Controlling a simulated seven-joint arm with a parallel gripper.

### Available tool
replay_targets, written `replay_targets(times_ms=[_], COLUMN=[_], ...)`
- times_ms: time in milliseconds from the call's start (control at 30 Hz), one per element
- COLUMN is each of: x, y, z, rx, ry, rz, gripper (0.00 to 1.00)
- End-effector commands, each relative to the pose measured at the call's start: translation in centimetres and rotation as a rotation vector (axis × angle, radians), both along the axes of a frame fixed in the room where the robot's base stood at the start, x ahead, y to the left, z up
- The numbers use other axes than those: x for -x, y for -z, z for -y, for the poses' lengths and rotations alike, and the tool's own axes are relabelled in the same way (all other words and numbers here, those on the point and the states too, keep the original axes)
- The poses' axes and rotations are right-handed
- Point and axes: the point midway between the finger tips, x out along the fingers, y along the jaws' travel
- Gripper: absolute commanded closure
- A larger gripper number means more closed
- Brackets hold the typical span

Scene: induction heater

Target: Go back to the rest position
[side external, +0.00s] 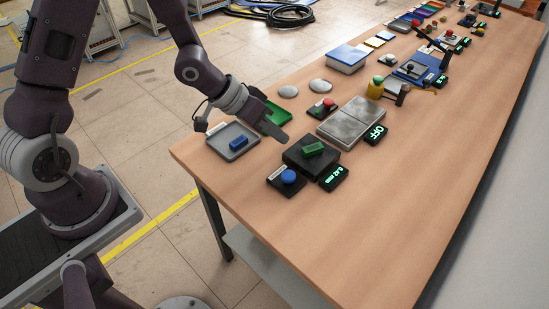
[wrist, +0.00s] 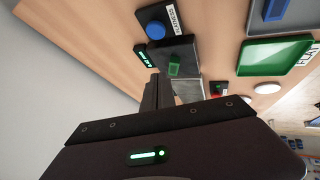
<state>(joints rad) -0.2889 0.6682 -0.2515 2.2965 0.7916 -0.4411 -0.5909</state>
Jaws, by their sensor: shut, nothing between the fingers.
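My gripper (side external: 284,138) is shut and empty. It hangs over the near-left part of the table, between the green tray (side external: 272,110) and the black block-shaped device (side external: 300,166). A green block (side external: 313,149) lies on top of that device, just right of my fingertips and apart from them as far as I can tell. In the wrist view my fingers (wrist: 157,92) point toward the device, and the green block (wrist: 174,65) shows beyond them. A blue block (side external: 239,142) lies in the grey tray (side external: 226,149) to the left.
A blue button (side external: 288,176) and a lit green display (side external: 333,177) stand by the device. Behind are a silver plate unit (side external: 338,131), an OFF display (side external: 376,134) and a red button (side external: 325,103). The wooden table's (side external: 330,235) near right side is clear.

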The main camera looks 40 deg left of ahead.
Motion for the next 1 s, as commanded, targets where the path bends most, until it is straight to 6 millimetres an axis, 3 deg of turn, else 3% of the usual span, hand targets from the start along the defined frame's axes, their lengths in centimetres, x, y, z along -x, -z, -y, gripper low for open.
replay_targets(times_ms=[67, 167, 300, 400, 500, 633, 1000], x=[0.1, 2.5, 9.4, 15.3, 20.1, 23.5, 24.1], y=[-4.2, -9.8, -16.6, -19.2, -20.3, -20.6, -20.6], z=[-2.9, -6.3, -8.3, -7.9, -6.6, -5.4, -5.1], rx=[-0.183, -0.374, -0.484, -0.464, -0.408, -0.357, -0.347], ry=[-0.036, -0.117, -0.221, -0.247, -0.230, -0.195, -0.185], rz=[0.040, 0.046, 0.014, -0.025, -0.054, -0.075, -0.083], gripper=[1.00, 1.00, 1.00, 1.00, 1.00, 1.00, 1.00])
